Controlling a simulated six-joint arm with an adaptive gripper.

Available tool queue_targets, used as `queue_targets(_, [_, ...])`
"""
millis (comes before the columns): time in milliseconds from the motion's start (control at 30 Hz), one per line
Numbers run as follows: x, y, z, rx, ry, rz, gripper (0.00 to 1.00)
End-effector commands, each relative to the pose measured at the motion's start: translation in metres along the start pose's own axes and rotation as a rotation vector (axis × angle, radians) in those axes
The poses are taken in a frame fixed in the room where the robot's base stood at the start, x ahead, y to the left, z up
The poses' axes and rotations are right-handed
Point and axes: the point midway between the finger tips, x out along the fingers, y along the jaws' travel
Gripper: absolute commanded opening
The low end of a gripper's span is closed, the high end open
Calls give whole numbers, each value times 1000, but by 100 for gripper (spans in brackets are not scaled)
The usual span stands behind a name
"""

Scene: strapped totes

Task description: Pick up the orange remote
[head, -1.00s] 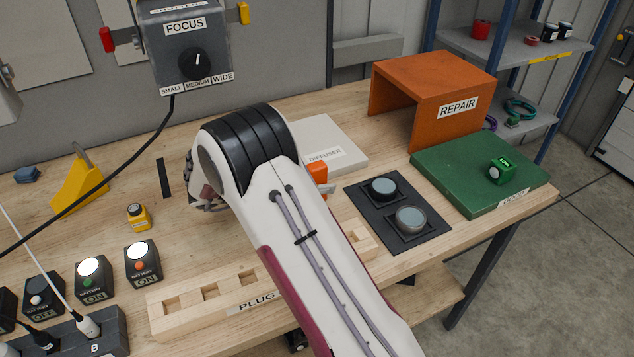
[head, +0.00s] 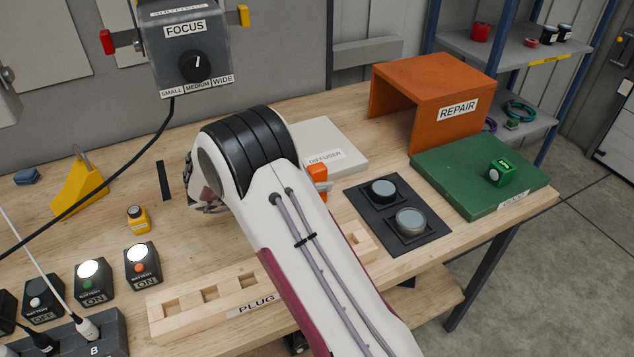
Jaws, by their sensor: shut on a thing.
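An orange object (head: 318,178), which may be the orange remote, shows just right of my arm, in front of the white diffuser block. My arm hides part of it, so its full shape cannot be made out. My arm reaches in from the bottom and bends over the middle of the bench. Part of my wrist shows left of the bend. My gripper's fingertips are hidden behind the arm, so I cannot see whether they touch the orange object.
The diffuser block (head: 333,140) lies behind. A dark mat (head: 397,249) with two round lenses lies right, then a green board (head: 440,178) and an orange repair stand (head: 430,75). A wooden plug rack (head: 170,322) is in front. A focus box (head: 190,75) hangs above.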

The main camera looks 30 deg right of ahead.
Motion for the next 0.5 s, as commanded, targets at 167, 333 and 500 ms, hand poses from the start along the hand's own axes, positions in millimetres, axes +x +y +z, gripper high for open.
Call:
queue_targets(167, [-3,0,-10,4,1,0,0])
queue_targets(333, [-9,0,-29,5,0,-1,0])
queue_targets(500, [-17,0,-53,5,1,-1,0])
